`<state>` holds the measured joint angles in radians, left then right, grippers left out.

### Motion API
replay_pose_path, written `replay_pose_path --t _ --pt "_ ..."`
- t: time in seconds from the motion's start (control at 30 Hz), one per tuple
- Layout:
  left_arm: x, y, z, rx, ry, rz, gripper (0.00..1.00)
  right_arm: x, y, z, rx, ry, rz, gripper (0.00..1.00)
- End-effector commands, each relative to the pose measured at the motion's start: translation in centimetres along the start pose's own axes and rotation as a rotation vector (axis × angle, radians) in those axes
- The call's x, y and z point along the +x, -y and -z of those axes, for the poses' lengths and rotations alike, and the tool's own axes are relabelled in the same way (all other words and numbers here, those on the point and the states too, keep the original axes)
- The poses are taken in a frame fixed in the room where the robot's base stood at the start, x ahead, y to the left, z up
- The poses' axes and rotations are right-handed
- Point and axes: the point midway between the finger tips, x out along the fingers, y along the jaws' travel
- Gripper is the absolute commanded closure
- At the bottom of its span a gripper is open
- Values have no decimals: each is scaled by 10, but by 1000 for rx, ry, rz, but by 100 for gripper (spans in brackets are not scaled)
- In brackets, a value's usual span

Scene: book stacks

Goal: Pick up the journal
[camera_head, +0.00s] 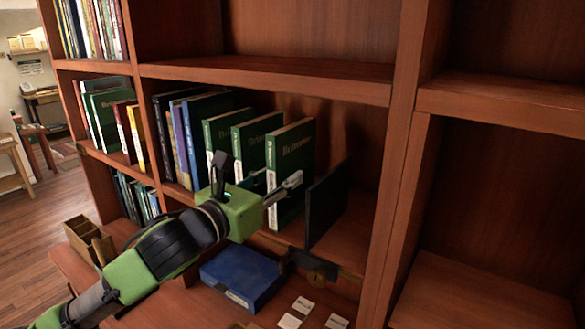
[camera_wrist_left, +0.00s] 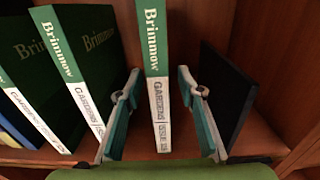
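Three green journals stand upright on the middle shelf. The rightmost journal (camera_head: 291,150) shows its cover to the right and stands apart from the black panel. In the left wrist view its spine (camera_wrist_left: 155,50) reads "Brimmow" and "Gardens Issue 25". My left gripper (camera_head: 276,182) is open at this journal. In the left wrist view its fingers (camera_wrist_left: 158,85) are on either side of the spine, with a gap on both sides. The lower part of the journal is partly hidden by the gripper in the head view. My right gripper is not in view.
A thin black upright panel (camera_head: 328,202) stands right of the journal. The middle green journal (camera_head: 255,142) is close on its left. A shelf board (camera_head: 270,78) lies above. A blue box (camera_head: 241,277) and white cards (camera_head: 302,305) lie below.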

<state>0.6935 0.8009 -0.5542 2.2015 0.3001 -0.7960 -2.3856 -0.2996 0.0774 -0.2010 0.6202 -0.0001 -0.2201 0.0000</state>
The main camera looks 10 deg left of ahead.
Motion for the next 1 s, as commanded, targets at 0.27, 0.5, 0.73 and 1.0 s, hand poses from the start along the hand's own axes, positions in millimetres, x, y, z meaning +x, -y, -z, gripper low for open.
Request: replay_pose_path --t 0.27,0.5,0.73,1.0 --pt "33 -1 0 -2 0 0 65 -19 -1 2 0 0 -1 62" --pt "35 -1 2 1 0 0 65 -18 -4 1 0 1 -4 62" --pt "35 -1 2 0 0 -1 100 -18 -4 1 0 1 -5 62" --pt "35 -1 0 1 4 0 100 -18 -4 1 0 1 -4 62"
